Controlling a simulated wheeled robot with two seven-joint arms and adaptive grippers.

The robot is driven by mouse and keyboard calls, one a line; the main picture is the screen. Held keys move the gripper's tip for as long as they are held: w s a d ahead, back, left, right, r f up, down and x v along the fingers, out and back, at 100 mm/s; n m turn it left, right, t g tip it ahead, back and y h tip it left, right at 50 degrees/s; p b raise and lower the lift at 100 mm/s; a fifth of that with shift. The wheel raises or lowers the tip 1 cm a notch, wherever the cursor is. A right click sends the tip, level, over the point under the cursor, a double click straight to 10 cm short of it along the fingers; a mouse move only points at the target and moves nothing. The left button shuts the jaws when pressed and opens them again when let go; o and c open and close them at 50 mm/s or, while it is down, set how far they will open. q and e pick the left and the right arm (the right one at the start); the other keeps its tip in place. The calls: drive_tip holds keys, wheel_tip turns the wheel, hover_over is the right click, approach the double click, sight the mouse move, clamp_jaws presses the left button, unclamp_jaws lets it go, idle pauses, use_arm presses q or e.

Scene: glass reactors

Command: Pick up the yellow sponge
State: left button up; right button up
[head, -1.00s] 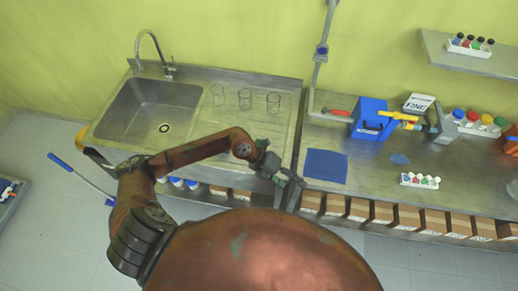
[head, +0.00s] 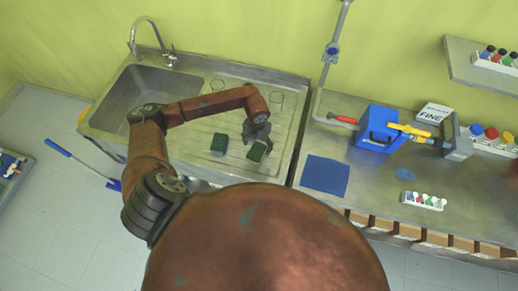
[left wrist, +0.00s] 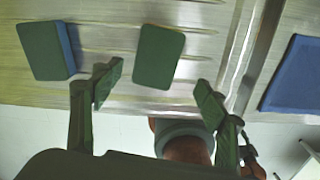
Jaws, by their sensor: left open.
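Two sponges with dark green tops lie flat on the sink's ribbed drainboard. The left sponge (head: 219,144) shows a blue side in the left wrist view (left wrist: 42,50). My left gripper (head: 257,135) is open and empty beside the right sponge in the head view. In the left wrist view its fingers (left wrist: 159,93) are spread wide, with the right sponge beyond the gap between them.
A blue mat (head: 325,176) lies on the counter to the right. A blue box (head: 376,128) and a rack of small bottles (head: 423,201) stand further right.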

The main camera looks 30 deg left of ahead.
sight(256, 153)
use_arm(q)
drive_tip(key=f, duration=0.1)
drive_tip(key=f+p, duration=0.1)
drive_tip(key=f, duration=0.1)
drive_tip(key=shift+s+a+p, duration=0.3)
drive_tip(key=shift+s+p, duration=0.05)
wheel_tip(256, 153, down, 2)
drive_tip(key=shift+w+f, duration=0.1)
drive_tip(key=shift+w, duration=0.05)
drive_tip(key=shift+f+p, duration=0.3)
drive_tip(key=shift+f, duration=0.05)
drive_tip(key=c, duration=0.7)
drive_tip(key=shift+c, duration=0.5)
use_arm(e)
drive_tip(key=shift+s+d+r, duration=0.15)
drive_tip(key=shift+s+r, duration=0.4)
drive_tip(key=shift+r, duration=0.05)
drive_tip(key=shift+s+d+r, duration=0.15)
drive_tip(key=shift+s+r, duration=0.4)
drive_tip(key=shift+r, duration=0.05)
